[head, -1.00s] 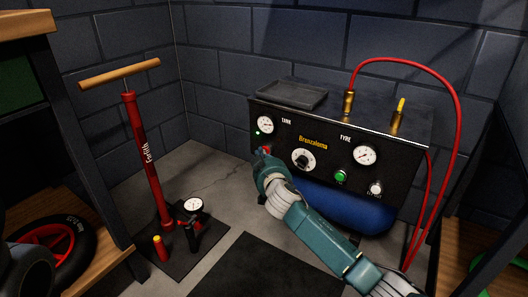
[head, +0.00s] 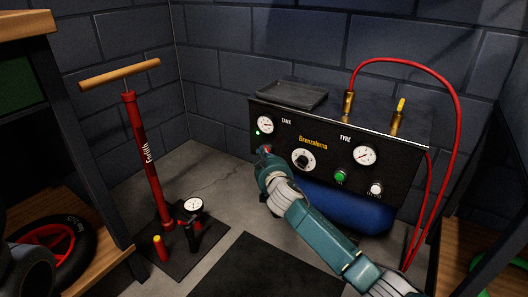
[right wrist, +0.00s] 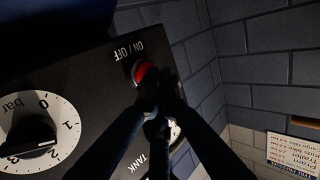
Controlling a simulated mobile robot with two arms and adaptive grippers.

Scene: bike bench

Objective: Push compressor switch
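The compressor (head: 325,125) stands against the wall, with a black front panel and a blue tank below. Its red ON / OFF switch (right wrist: 145,72) shows in the right wrist view, partly covered by my fingertips. In the head view the switch (head: 266,148) is a small red spot at the panel's left, just above my right gripper (head: 266,157). The right gripper's fingers are together and empty, right at the switch; I cannot tell whether they touch it. A small green light (head: 257,132) glows beside the tank gauge (head: 265,125). My left gripper is not in view.
A regulator dial (head: 303,160), tyre gauge (head: 365,155) and green button (head: 341,175) sit right of the gripper. A red hose (head: 440,75) loops over the compressor's right side.

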